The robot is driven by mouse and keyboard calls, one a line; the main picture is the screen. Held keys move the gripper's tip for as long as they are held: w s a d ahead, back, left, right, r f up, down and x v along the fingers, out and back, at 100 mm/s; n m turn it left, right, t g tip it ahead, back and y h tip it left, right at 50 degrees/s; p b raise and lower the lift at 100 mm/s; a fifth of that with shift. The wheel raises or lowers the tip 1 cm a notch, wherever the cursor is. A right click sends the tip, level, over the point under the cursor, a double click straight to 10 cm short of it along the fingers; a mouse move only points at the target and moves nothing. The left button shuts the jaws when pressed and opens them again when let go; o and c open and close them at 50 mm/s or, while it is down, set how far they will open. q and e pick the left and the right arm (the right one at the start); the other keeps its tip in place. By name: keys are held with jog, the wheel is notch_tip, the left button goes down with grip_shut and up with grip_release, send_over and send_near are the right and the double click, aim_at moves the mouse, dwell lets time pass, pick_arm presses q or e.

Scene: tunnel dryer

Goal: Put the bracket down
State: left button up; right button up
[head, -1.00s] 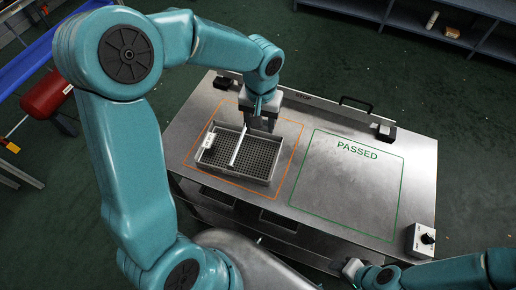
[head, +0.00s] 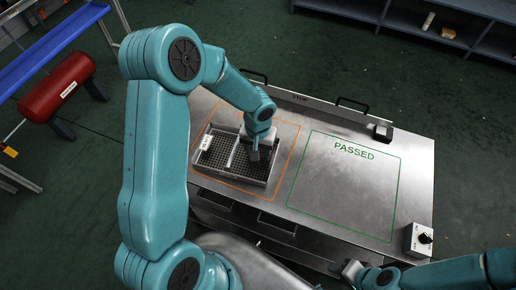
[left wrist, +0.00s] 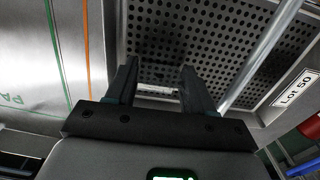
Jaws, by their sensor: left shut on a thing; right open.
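The bracket (left wrist: 157,90) shows in the left wrist view as a small pale piece between the fingertips of my left gripper (left wrist: 158,78); most of it is hidden. In the head view that gripper (head: 254,152) points down over the right compartment of the grey perforated tray (head: 228,178), and its hand hides the bracket there. I cannot tell whether the bracket touches the tray floor. A divider (left wrist: 262,56) splits the tray, and a "Lot 50" label (left wrist: 295,88) is on its far-side compartment. My right gripper (head: 350,268) is open by the table's front edge.
The tray stands inside an orange outline (head: 283,152) on the metal table. To its right, the green outline marked PASSED (head: 354,151) is empty. A control box with a knob (head: 419,240) sits at the right front corner. Black handles (head: 352,103) line the back.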

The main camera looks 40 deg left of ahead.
pick_arm(q)
jog(key=shift+f, duration=0.15)
jog(key=o, duration=1.1)
jog(key=shift+w, duration=0.1)
notch_tip(320, 180, up, 12)
jog(key=shift+r, duration=0.15)
jog(key=shift+d, duration=0.1)
